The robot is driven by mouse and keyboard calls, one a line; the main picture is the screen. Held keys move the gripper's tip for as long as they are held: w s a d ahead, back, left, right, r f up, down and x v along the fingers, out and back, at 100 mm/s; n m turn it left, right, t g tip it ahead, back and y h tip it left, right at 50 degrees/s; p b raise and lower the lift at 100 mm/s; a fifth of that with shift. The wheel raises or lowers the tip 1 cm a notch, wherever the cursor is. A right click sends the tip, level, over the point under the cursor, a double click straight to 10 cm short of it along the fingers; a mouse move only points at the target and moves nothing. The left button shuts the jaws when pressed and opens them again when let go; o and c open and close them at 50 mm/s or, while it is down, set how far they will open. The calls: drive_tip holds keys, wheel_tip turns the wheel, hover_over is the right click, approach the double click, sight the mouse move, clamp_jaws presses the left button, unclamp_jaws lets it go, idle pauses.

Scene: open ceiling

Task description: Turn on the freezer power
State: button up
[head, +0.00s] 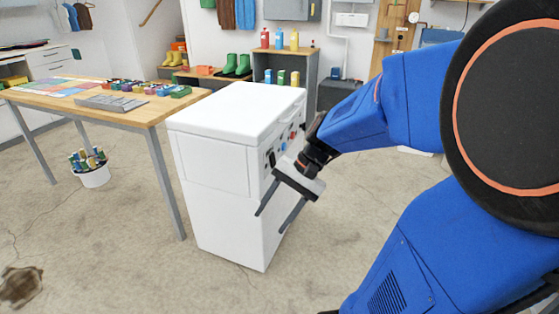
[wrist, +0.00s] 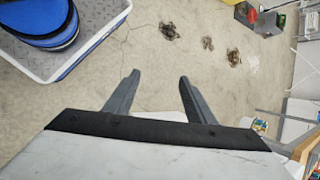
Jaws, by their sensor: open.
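The white freezer (head: 222,170) is a boxy chest with a closed lid, in the middle of the head view. Its right-hand face carries a control panel (head: 283,147) with small red, blue and dark parts. My gripper partly covers this face, and I cannot make out which part is the power control or its state. My gripper (head: 270,222) is in front of that face, with its two fingers pointing down, apart and empty. The freezer does not show clearly there.
A wooden table (head: 140,118) with colored items stands left of the freezer. A white bucket (head: 95,177) of colored things sits under it. A grey shelf unit (head: 300,68) with bottles stands behind. The concrete floor in front of the freezer is clear.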

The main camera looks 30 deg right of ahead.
drive_tip(key=w+d+m+t+y, duration=0.2)
drive_tip(key=w+d+m+y, duration=0.25)
drive_tip(key=w+m, duration=0.2)
drive_tip(key=m+t, duration=1.1)
drive_tip(key=m, duration=0.1)
approach(273, 158)
drive_tip(key=x, duration=0.7)
drive_tip(key=shift+f, duration=0.1)
